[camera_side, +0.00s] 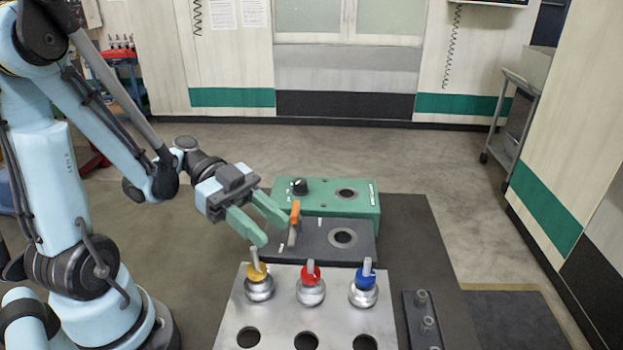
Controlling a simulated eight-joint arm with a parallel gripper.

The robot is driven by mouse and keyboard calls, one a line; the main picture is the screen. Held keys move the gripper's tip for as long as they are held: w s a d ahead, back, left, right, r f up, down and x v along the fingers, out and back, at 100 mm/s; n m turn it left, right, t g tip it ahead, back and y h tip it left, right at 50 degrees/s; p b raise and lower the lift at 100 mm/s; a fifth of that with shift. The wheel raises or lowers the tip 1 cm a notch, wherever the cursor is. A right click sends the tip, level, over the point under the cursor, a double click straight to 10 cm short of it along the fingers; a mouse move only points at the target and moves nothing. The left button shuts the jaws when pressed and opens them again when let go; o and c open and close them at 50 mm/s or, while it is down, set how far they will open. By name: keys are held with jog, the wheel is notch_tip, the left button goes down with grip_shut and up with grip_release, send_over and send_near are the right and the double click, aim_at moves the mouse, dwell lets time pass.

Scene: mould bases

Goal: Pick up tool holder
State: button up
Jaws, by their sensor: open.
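My gripper (266,224) has two green fingers, spread apart and empty. It hangs at the left of the work table, above and behind the metal plate (281,324). Three tool holders stand upright in the plate's back row: one with a yellow ring (257,273), one with a red ring (311,275) and one with a blue ring (366,277). Each has a silver body and a grey pin on top. The fingertips are close to the yellow-ringed holder in the picture, apparently above it; contact cannot be told.
The plate's front row has three empty holes. Behind it are a dark block with a round hole (362,250), an orange-handled lever (295,213) and a green box with a black knob (333,206). A dark rail with grey pegs (411,325) lies right of the plate.

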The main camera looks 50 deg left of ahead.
send_over(299, 279)
jog(key=shift+f, duration=1.1)
grip_shut()
dwell(0.8)
